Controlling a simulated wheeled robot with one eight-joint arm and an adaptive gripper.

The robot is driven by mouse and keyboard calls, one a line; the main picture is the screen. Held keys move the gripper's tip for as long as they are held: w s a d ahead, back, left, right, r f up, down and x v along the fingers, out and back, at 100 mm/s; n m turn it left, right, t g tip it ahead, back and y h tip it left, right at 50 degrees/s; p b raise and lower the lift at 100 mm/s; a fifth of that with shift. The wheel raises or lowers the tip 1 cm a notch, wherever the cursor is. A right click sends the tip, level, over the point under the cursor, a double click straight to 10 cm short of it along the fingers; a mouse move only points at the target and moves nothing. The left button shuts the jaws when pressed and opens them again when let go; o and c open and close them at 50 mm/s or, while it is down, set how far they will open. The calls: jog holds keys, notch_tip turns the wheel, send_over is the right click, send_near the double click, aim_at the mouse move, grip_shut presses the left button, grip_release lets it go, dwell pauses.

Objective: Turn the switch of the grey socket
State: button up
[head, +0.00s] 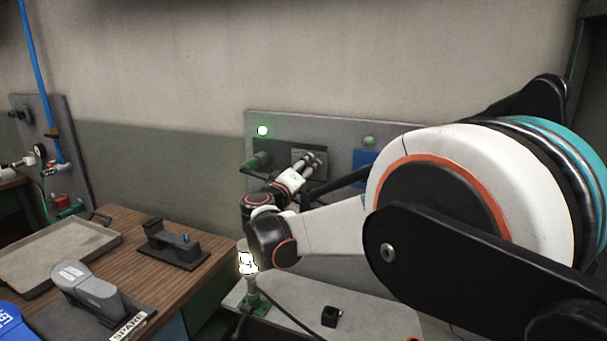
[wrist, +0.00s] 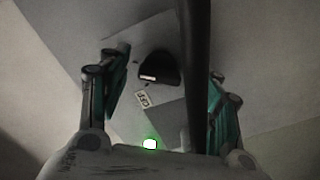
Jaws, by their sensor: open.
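The grey socket (head: 299,154) is on the grey wall panel in the head view, partly hidden by my gripper (head: 317,161). In the wrist view my gripper (wrist: 162,68) is open, with one finger on each side and nothing held. A black rounded piece (wrist: 160,68) with a pale mark shows between the fingertips, apart from both; it looks like the switch. A small label (wrist: 142,99) sits beside it. I cannot tell how far the fingertips are from the panel. In the head view the switch is hidden behind my gripper.
A lit green lamp (head: 262,130) and a green plug (head: 258,162) are left of the grey socket. A blue socket (head: 363,157) is at its right, under an unlit lamp (head: 368,141). A black bar (wrist: 195,70) crosses the wrist view. A wooden table (head: 135,230) stands at left.

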jog(key=c, duration=1.1)
jog(key=shift+o, duration=0.2)
jog(key=shift+n, duration=0.4)
jog(key=n+p, duration=0.2)
jog(key=n, duration=1.1)
jog(key=shift+p, duration=0.3)
